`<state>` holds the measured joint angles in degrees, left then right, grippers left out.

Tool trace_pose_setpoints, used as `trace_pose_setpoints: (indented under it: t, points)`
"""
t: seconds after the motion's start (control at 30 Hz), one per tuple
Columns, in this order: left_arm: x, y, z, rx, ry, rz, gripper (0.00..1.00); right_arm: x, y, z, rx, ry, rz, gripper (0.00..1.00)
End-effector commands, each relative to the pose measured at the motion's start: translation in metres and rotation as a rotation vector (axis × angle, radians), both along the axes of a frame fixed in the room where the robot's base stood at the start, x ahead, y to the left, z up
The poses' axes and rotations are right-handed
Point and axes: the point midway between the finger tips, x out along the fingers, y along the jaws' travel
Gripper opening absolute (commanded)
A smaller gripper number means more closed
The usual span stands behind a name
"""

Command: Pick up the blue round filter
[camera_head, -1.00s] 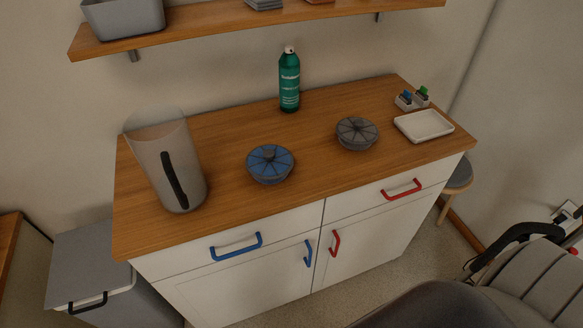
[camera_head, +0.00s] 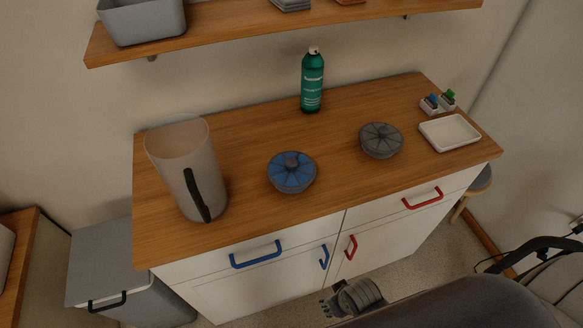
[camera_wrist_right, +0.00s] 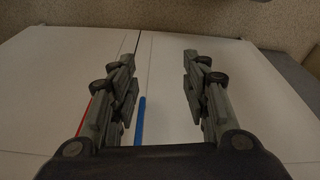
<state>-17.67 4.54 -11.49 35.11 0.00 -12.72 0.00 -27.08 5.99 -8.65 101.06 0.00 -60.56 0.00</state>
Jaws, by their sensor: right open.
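The blue round filter (camera_head: 291,173) sits on the wooden top of the cabinet, near its front edge, left of centre. It has a grey knob in its middle. My right gripper (camera_head: 328,304) is low in front of the cabinet doors, below and apart from the filter. In the right wrist view my right gripper (camera_wrist_right: 158,80) is open and empty, its two fingers spread before the white cabinet front. The filter does not show in that view. My left gripper is not in view.
A grey round filter (camera_head: 381,140) sits to the right of the blue one. A clear pitcher (camera_head: 178,165) stands to the left, a green bottle (camera_head: 312,82) behind. A white tray (camera_head: 450,132) lies at the right. A shelf (camera_head: 230,25) hangs above. Handles (camera_head: 256,254) protrude in front.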

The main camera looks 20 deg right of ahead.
Motion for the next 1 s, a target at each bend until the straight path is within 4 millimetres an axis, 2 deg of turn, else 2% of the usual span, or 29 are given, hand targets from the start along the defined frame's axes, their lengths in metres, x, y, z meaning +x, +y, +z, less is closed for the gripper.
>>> trace_pose_setpoints:
  t: [0.03, 0.17, 0.27, 0.37, 0.4, 0.57, 0.73, 0.87, 1.0]
  points:
    - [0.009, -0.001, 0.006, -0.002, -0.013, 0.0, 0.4, 0.006, 0.001, 0.029, 0.003, -0.017, -0.002, 0.43]
    - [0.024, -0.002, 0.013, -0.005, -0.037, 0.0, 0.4, 0.014, 0.003, 0.091, 0.016, -0.045, -0.017, 0.43]
    - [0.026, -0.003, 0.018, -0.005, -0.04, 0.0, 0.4, 0.018, 0.009, 0.135, 0.051, -0.082, -0.049, 0.43]
    - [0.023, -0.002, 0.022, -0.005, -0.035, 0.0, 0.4, 0.026, 0.026, 0.182, 0.156, -0.149, -0.128, 0.43]
    - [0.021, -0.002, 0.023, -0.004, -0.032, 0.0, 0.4, 0.032, 0.039, 0.198, 0.236, -0.186, -0.186, 0.43]
    - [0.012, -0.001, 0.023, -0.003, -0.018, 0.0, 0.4, 0.055, 0.084, 0.235, 0.567, -0.265, -0.424, 0.43]
    - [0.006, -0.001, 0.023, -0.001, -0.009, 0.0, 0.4, 0.08, 0.123, 0.272, 1.001, -0.256, -0.749, 0.43]
    - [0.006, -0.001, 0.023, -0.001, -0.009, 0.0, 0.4, 0.098, 0.133, 0.299, 1.357, -0.175, -1.039, 0.43]
    - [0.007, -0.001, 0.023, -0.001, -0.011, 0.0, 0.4, 0.114, 0.123, 0.321, 1.729, -0.036, -1.364, 0.43]
